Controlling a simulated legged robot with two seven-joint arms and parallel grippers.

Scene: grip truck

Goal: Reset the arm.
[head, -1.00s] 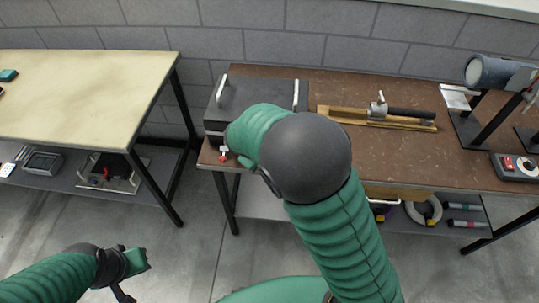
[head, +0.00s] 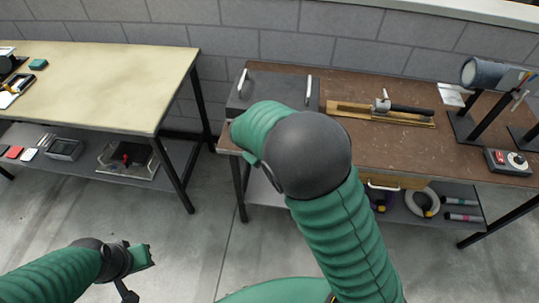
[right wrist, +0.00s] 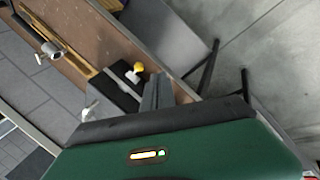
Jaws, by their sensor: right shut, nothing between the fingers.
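My right arm (head: 335,220) is raised and bent across the front of the brown workbench (head: 395,158) in the head view; its gripper is hidden behind the arm there. In the right wrist view my right gripper (right wrist: 157,92) shows as a grey finger shape beyond the green hand, shut and empty. Beyond it is a black case (right wrist: 112,88) with a yellow knob (right wrist: 138,66). My left gripper (head: 140,272) hangs low over the floor at the lower left, away from both benches; whether its fingers are apart is unclear.
A dark box with two handles (head: 278,83) stands on the workbench's left end, partly behind my right arm. A wooden fixture (head: 375,114) and a grey cylinder on a stand (head: 490,74) are further right. A pale table (head: 110,85) stands left. Floor (head: 215,245) is open between.

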